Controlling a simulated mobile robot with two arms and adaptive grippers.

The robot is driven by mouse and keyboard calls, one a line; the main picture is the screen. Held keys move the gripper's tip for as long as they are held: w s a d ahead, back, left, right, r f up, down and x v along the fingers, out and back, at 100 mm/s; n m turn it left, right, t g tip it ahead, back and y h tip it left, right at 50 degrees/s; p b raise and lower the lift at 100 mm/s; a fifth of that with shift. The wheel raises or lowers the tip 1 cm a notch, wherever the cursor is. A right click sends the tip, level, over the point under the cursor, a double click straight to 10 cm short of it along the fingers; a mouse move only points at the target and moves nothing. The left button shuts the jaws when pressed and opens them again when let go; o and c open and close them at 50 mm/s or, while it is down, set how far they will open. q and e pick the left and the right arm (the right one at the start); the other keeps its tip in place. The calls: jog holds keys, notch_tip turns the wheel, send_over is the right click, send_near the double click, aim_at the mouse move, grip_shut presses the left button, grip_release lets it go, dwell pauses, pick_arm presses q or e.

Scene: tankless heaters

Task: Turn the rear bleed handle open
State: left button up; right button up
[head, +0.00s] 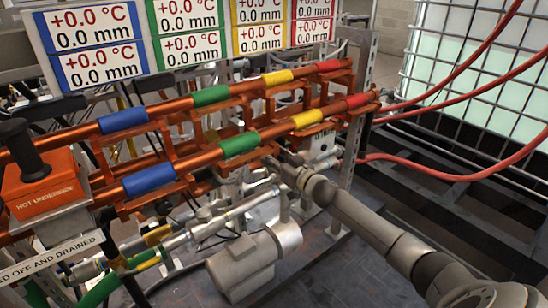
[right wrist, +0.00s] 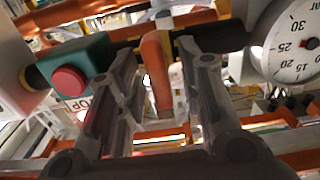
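In the right wrist view an orange lever-like handle (right wrist: 157,72) stands between the two fingers of my right gripper (right wrist: 157,50). The fingers are spread, one on each side of it, with a visible gap on both sides. I cannot tell for sure that this is the rear bleed handle. In the head view my right arm comes in from the lower right, and its gripper (head: 280,168) reaches in under the orange pipes beside the post. The handle is hidden or too small to make out there. My left gripper is not in view.
A round gauge (right wrist: 292,45) is close on the right in the wrist view, and a green box with a red button (right wrist: 70,78) is on the left. Orange pipes (head: 190,105) with coloured bands, an upright metal post (head: 357,130) and red hoses (head: 440,160) surround the arm.

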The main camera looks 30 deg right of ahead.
grip_shut()
